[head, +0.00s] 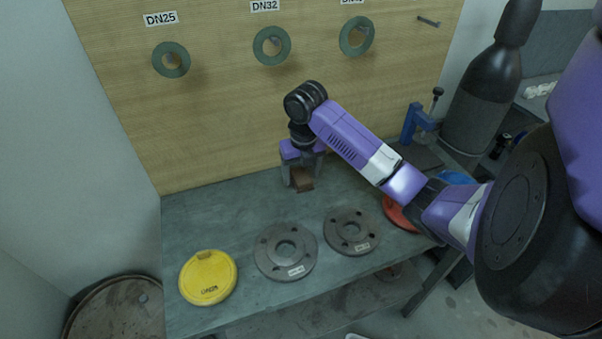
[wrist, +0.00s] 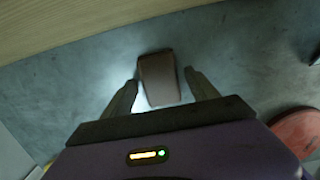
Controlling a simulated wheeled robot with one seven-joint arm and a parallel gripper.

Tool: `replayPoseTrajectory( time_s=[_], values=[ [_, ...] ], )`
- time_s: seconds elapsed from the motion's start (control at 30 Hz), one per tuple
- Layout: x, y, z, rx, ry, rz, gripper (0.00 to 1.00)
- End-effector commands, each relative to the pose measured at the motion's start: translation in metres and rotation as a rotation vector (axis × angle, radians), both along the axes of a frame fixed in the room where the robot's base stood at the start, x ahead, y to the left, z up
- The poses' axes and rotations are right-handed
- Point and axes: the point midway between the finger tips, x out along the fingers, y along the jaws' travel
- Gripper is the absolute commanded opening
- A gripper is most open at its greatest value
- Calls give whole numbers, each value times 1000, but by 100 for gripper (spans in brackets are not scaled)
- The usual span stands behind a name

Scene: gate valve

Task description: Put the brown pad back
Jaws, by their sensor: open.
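The brown pad (wrist: 159,80) is a small block on the grey bench, close to the wooden back board. In the head view the brown pad (head: 302,183) shows just below my gripper (head: 302,178), partly hidden by the fingers. My gripper points down at it. In the wrist view my gripper (wrist: 161,88) is open, with one finger on each side of the pad and a visible gap on both sides. Whether the fingertips reach down to the bench is hard to tell.
A yellow disc (head: 208,277), two grey flanges (head: 286,251) (head: 351,231) and a red disc (head: 398,212) lie along the bench front. Green rings (head: 171,59) hang on the board (head: 220,110). A blue clamp (head: 411,122) and a dark cylinder (head: 480,100) stand right. The bench's left back (head: 215,215) is clear.

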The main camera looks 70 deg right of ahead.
Motion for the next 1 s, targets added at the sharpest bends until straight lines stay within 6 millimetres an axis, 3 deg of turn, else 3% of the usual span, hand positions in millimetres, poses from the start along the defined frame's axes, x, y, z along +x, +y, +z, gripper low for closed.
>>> replayPoseTrajectory(
  time_s=[0.17, 0.4, 0.6, 0.8, 1.0],
  values=[
    [0, 0, 15, -3, -3, 0, 68],
    [-5, 3, 69, -7, -1, 2, 68],
    [-8, 7, 101, -6, 1, 1, 68],
    [-9, 10, 118, -1, 0, 0, 68],
    [-9, 11, 122, 1, -1, 0, 68]
  ],
)
